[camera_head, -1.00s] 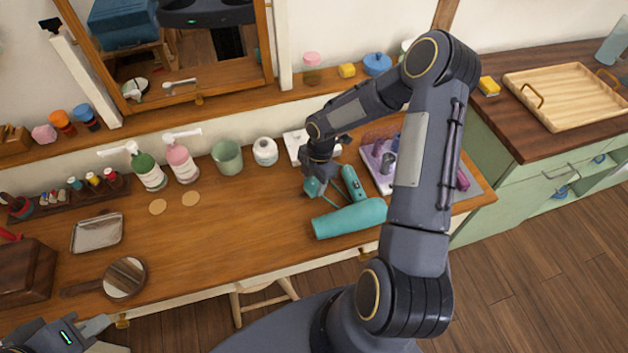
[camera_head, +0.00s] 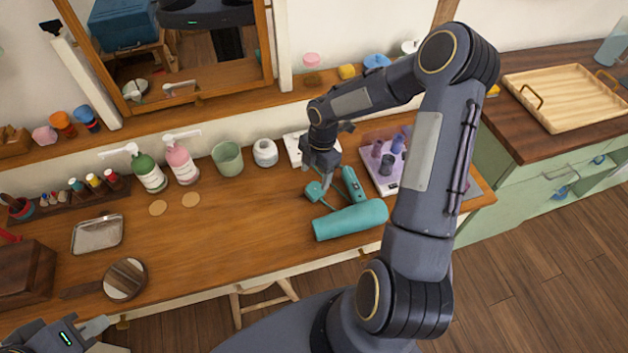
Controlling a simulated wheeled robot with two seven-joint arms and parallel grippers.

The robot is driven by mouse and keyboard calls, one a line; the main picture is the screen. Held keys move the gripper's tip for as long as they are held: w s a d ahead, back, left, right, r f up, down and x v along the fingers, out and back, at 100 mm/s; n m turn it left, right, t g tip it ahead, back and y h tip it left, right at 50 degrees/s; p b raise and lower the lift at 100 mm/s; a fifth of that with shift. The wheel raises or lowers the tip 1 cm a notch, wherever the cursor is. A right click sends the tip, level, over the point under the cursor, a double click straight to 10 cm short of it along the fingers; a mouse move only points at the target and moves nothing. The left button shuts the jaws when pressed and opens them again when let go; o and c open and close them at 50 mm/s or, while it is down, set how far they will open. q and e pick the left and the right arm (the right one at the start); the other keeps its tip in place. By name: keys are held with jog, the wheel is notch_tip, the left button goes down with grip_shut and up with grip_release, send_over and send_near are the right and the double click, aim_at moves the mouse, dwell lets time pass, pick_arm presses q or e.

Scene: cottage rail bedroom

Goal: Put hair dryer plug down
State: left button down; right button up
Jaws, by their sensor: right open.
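The teal hair dryer (camera_head: 350,220) lies on the wooden vanity table (camera_head: 240,235) near its front edge, its handle (camera_head: 353,184) pointing to the back. The small teal plug (camera_head: 316,192) is at the left of the handle, low at the table top. My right gripper (camera_head: 322,178) is open just above and behind the plug; whether a finger touches it cannot be told. My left gripper (camera_head: 85,332) is at the bottom left corner, partly cut off, in front of the table and away from the dryer; its fingers do not show clearly.
A white wall outlet plate (camera_head: 298,150) and a tray with purple items (camera_head: 388,180) stand close to my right gripper. A green cup (camera_head: 228,158), white jar (camera_head: 265,152) and pump bottles (camera_head: 180,160) line the back. The table's middle is clear.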

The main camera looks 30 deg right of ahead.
aim_at(319, 183)
jog(key=s+a+r+m+t, duration=0.1)
jog(key=s+r+m, duration=0.3)
jog(key=r, duration=0.5)
jog(key=s+a+r+m+t, duration=0.1)
jog(key=s+r+m, duration=0.35)
jog(key=r, duration=0.55)
jog(key=s+a+r+m+t+y, duration=0.1)
jog(key=s+a+m+t, duration=0.1)
jog(key=s+m, duration=0.4)
jog(key=s+a+r+m+t+y, duration=0.1)
jog(key=s+a+r+m+t, duration=0.1)
jog(key=s+a+m, duration=0.2)
jog(key=s+m, duration=0.3)
jog(key=shift+a, duration=0.15)
jog(key=shift+s+r, duration=0.1)
jog(key=shift+s, duration=0.05)
